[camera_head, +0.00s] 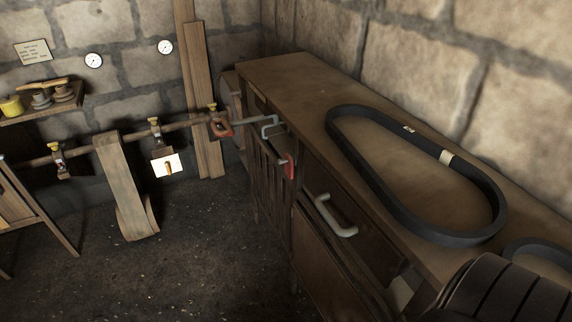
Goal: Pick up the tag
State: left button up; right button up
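A white card with an orange-brown mark (153,167) hangs below a fitting on the horizontal pipe at the left; it looks like a tag. A small pale label (409,128) also sits at the far side of the large black belt (350,165), and a beige band (447,157) wraps the belt nearby. I cannot tell for certain which of these is the task's tag. The belt lies as a long loop on the wooden bench top. Neither of my grippers shows in the head view.
The wooden bench (290,75) runs along the right wall, with a pale handle (345,230) and red-handled parts on its front. A brown strap (125,190) hangs from the pipe. A shelf (40,112) holds small pots. The dark floor (190,265) between is open.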

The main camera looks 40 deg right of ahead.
aim_at(288, 167)
jog(key=i+j, duration=0.2)
jog(key=i, duration=0.25)
jog(key=i+j, duration=0.15)
jog(key=i, duration=0.3)
jog(key=i+z, duration=0.1)
jog(key=z, duration=0.35)
jog(key=i+j+z, duration=0.1)
jog(key=z, duration=0.35)
jog(key=j+z, duration=0.1)
jog(key=z, duration=0.3)
jog(key=i+j+z, duration=0.1)
jog(key=z, duration=0.35)
